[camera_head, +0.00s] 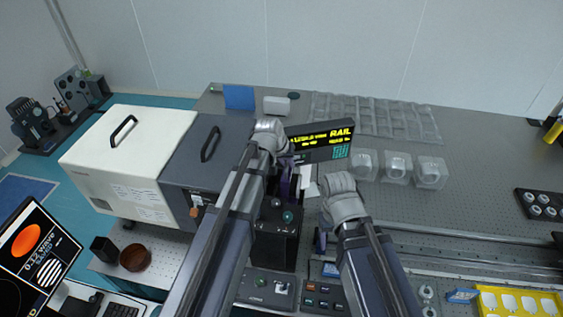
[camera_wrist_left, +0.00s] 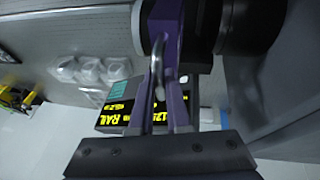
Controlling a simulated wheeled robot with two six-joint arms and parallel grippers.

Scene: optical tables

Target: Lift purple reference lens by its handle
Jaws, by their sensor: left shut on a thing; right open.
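My left gripper (camera_head: 288,180) is over the black instrument box (camera_head: 275,238), beside the dark grey cabinet. In the left wrist view its purple fingers (camera_wrist_left: 159,82) are closed on a slim bright metal piece, which looks like the handle (camera_wrist_left: 158,52) of the purple reference lens. Purple parts and a dark round body (camera_wrist_left: 225,25) show just beyond the fingertips. The lens face itself is hidden, and I cannot tell whether it is clear of its support. My right gripper (camera_head: 321,240) is open and low, right of the black box, mostly hidden by its own wrist.
A display reading RAIL (camera_head: 322,141) stands behind the left gripper. Several clear blocks (camera_head: 397,168) sit to its right. A white box (camera_head: 128,160) and dark cabinet (camera_head: 208,165) stand left. A yellow tray (camera_head: 520,301) lies front right. The perforated table (camera_head: 470,180) has free room at right.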

